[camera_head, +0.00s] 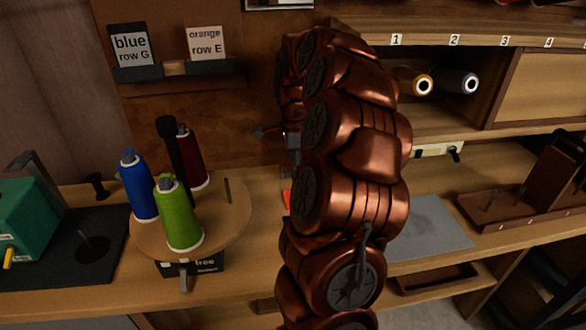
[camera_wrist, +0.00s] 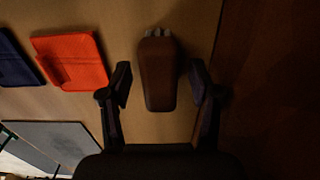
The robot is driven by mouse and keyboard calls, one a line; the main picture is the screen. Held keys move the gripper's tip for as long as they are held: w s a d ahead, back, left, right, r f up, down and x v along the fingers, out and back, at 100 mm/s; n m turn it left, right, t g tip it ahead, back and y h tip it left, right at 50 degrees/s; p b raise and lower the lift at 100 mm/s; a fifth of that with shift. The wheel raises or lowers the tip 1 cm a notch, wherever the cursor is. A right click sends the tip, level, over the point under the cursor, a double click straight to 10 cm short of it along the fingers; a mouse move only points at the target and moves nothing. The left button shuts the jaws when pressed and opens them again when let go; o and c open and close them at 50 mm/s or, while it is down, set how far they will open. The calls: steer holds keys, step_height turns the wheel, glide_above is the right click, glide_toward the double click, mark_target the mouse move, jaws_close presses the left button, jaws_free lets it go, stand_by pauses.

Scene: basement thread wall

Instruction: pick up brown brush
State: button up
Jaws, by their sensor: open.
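The brown brush (camera_wrist: 158,75) lies on the wooden bench top in the wrist view, its pale bristles at the far end. My gripper (camera_wrist: 160,82) is open, with one dark finger on each side of the brush body. I cannot tell whether the fingers touch it or how high they are above the bench. In the head view my gripper (camera_head: 270,132) shows only partly, at the left of my copper-coloured arm. The brush is hidden there behind the arm.
An orange cloth or tray (camera_wrist: 72,61) and a dark blue item (camera_wrist: 14,62) lie left of the brush. A grey mat (camera_head: 428,228) lies to the right. A round turntable (camera_head: 226,222) holds blue, green and dark red spools. The brown wall (camera_wrist: 265,90) stands close on the right.

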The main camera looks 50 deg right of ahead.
steer(key=shift+c, duration=0.4)
jaws_close()
steer(key=shift+s+a+r, duration=0.1)
steer(key=shift+s+r, duration=0.1)
steer(key=shift+r, duration=0.25)
step_height(320, 180, up, 6)
steer(key=shift+w+f, duration=0.1)
steer(key=shift+r, duration=0.2)
steer(key=s+a, duration=0.4)
steer(key=s, duration=0.1)
steer(key=s+a, duration=0.4)
steer(key=s, duration=0.1)
steer(key=s+a, duration=0.4)
steer(key=s, duration=0.1)
steer(key=shift+s+f, duration=0.1)
steer(key=shift+s, duration=0.25)
